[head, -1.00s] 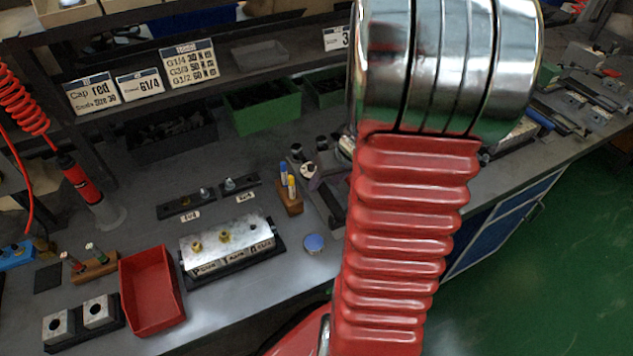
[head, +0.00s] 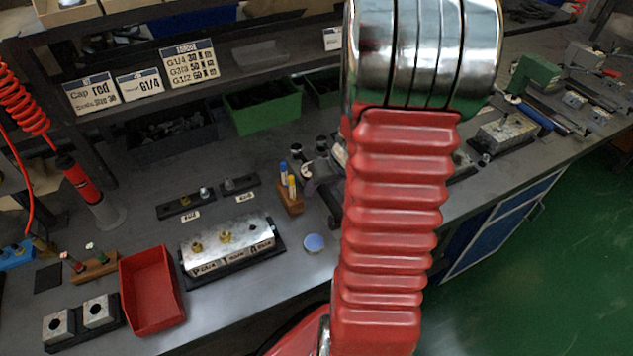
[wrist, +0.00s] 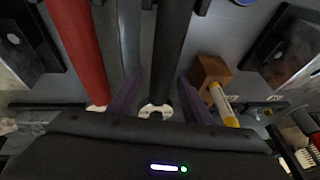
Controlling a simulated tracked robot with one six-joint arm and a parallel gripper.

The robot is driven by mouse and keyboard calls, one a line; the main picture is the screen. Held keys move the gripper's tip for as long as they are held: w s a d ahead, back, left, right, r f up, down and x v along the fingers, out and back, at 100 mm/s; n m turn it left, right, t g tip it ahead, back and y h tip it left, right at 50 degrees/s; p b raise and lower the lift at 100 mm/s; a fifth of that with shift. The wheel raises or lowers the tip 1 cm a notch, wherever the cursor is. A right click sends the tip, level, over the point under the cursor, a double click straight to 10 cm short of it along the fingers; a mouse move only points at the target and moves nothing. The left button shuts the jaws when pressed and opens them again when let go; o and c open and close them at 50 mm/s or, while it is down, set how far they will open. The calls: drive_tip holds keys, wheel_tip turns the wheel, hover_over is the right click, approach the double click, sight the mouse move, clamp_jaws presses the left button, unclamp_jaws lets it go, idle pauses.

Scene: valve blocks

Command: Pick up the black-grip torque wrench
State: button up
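In the wrist view, the black-grip torque wrench (wrist: 174,40) runs down from the top edge, its black grip between the two purple fingers of my gripper (wrist: 158,82). The fingers are spread. A gap shows to the left of the grip, while the right finger is close to it; contact cannot be told. A red-grip wrench (wrist: 78,45) lies to the left, outside the fingers. In the head view, my red arm hides most of the wrench area and my gripper.
A wooden block (wrist: 208,72) with a yellow-and-white marker (wrist: 224,105) stands close right of my gripper. The head view shows a silver valve block (head: 228,248), a red tray (head: 152,290), a blue disc (head: 314,243) and a green bin (head: 262,108) under the shelf.

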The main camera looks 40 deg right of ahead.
clamp_jaws()
idle(0.3)
drive_tip(key=shift+r, duration=0.1)
wheel_tip(320, 180, up, 10)
drive_tip(key=shift+f, duration=0.25)
drive_tip(key=shift+r, duration=0.2)
idle(0.5)
drive_tip(key=shift+a, duration=0.1)
idle(0.4)
